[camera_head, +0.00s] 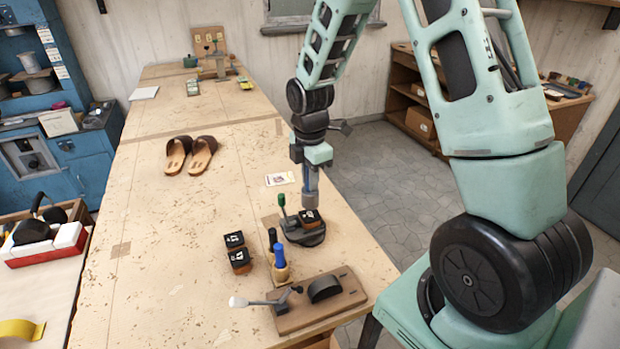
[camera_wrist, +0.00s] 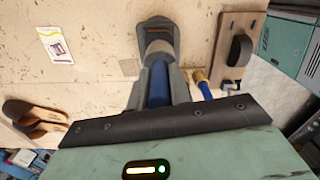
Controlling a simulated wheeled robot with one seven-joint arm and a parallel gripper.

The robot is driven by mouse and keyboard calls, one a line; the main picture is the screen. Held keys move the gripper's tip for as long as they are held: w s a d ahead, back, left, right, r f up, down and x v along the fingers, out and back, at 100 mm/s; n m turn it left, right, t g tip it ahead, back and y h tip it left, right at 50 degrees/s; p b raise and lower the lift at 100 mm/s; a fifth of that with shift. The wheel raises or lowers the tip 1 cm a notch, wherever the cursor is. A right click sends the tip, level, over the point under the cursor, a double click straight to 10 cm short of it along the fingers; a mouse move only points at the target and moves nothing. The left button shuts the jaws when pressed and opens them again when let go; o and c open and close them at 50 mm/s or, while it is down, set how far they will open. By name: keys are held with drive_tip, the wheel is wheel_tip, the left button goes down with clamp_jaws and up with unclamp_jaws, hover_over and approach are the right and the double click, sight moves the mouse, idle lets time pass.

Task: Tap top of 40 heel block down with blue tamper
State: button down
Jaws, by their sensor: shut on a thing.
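My gripper (camera_head: 309,168) points down and is shut on the blue tamper (camera_head: 310,183). In the wrist view the tamper's blue handle (camera_wrist: 158,90) lies between the fingers, with its pale grey head beyond. A dark heel block (camera_head: 309,215) with a white mark on top sits in the dark round fixture (camera_head: 300,236); its number is too small to read. The tamper's lower end is at or just above the block's top; I cannot tell whether they touch. The wrist view shows the fixture's dark end (camera_wrist: 157,22), with the block largely hidden behind the tamper.
A green-handled lever (camera_head: 282,202) rises at the fixture's left. A clamp board (camera_head: 320,301) lies in front. Sandals (camera_head: 190,155) and a card (camera_head: 280,179) lie farther back.

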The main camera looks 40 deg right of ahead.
drive_tip(key=shift+r+p, duration=1.8)
drive_tip(key=shift+r, duration=0.25)
drive_tip(key=shift+f, duration=0.1)
